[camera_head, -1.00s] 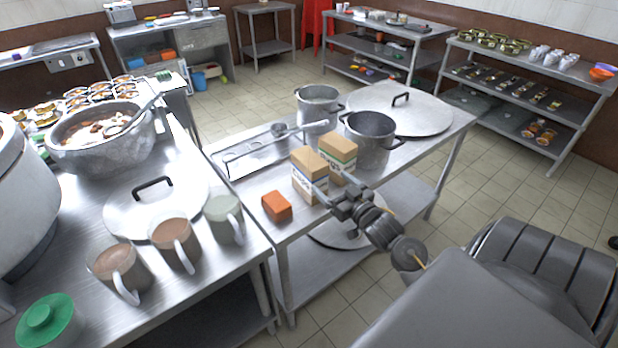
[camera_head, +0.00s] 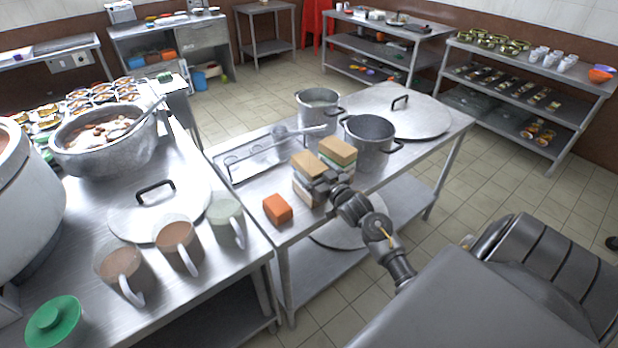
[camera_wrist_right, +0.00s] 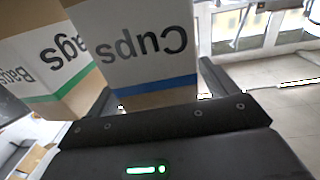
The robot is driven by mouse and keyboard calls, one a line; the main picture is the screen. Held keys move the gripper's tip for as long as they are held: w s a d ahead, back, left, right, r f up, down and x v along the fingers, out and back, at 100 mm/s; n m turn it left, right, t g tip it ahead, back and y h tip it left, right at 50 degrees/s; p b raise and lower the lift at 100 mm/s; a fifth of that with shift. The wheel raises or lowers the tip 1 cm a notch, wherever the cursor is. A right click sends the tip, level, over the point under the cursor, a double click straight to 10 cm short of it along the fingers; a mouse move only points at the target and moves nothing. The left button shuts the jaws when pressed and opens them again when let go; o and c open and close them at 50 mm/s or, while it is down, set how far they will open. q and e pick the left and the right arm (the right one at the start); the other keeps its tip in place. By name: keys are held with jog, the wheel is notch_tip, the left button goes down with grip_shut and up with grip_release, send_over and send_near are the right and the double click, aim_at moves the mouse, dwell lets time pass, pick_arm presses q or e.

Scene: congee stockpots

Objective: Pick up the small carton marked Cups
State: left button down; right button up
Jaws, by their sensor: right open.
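The small carton marked Cups (camera_head: 307,161) is a tan-topped box with a white side, upright on the middle steel table. In the right wrist view the Cups carton (camera_wrist_right: 145,45) shows its lettering upside down and a blue band. My right gripper (camera_head: 323,185) is at the carton's near right side, hiding part of it. In the wrist view its open fingers (camera_wrist_right: 157,88) lie on either side of the carton; I cannot tell whether they touch it. A similar carton marked Bags (camera_head: 338,150), with a green band (camera_wrist_right: 55,97), stands close behind right. My left gripper is not in view.
An orange block (camera_head: 277,209) lies left of the cartons. A grey pot (camera_head: 369,148), a smaller pot (camera_head: 317,106) and a large lid (camera_head: 400,115) stand behind. A steel tray (camera_head: 262,152) is at back left. Mugs (camera_head: 175,243) stand on the left counter.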

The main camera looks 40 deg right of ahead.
jog(key=shift+w, duration=0.6)
jog(key=shift+s, duration=0.1)
jog(key=c, duration=1.6)
